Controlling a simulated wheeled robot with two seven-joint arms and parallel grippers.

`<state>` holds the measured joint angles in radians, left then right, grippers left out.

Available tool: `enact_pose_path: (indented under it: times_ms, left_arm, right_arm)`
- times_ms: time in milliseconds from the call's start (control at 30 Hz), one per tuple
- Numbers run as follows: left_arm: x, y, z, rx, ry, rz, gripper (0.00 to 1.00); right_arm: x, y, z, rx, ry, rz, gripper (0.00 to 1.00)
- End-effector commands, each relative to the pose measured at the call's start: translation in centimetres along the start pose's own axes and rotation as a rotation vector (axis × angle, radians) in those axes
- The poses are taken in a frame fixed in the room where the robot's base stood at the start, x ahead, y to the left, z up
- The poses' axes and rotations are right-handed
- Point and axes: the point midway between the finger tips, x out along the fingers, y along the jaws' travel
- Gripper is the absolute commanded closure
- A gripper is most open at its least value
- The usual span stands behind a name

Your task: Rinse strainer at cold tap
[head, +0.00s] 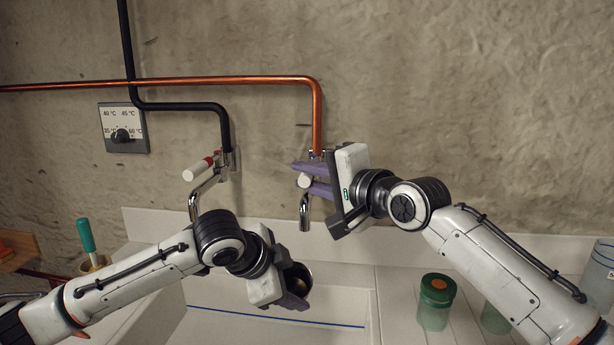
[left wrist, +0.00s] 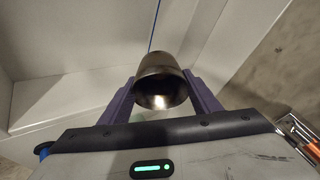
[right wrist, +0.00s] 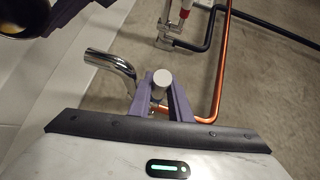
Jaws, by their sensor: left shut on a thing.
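The strainer (head: 297,282), a dark metal cup shape, is held tilted over the sink by my left gripper (head: 290,299). In the left wrist view the strainer (left wrist: 163,78) sits between the purple fingers, its rim towards the camera. The cold tap (head: 305,212) is on the wall at the end of the copper pipe; its chrome spout also shows in the right wrist view (right wrist: 112,66). My right gripper (head: 312,180) has its fingers on either side of the tap's white-ended lever (right wrist: 162,78). Whether they grip it is unclear. No water shows at the spout.
A red-handled tap (head: 204,175) hangs to the left on the black pipe. The sink (head: 205,322) lies below. A green-lidded jar (head: 436,300) stands on the right counter, a teal-handled brush (head: 86,236) at the left. A temperature dial (head: 122,134) is on the wall.

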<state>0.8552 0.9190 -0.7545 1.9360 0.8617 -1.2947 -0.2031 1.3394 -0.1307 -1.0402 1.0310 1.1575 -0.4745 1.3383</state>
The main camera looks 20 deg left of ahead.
Motion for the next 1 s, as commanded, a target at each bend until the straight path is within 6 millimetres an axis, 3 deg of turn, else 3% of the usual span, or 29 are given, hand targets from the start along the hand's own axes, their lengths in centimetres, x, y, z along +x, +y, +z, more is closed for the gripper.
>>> enact_pose_path:
  times_ms: [67,433,1000]
  left_arm:
    - [0.0,0.0,0.0,0.000,0.001,0.000,0.65]
    - [0.0,0.0,0.0,0.000,0.001,0.000,0.65]
    - [0.0,0.0,0.0,0.000,0.000,0.000,0.65]
  right_arm:
    - [0.0,0.0,0.0,0.000,0.000,0.000,1.00]
    - [-0.2,0.3,-0.4,0.002,-0.021,0.005,1.00]
    - [-1.4,0.5,-1.8,-0.022,-0.189,-0.026,1.00]
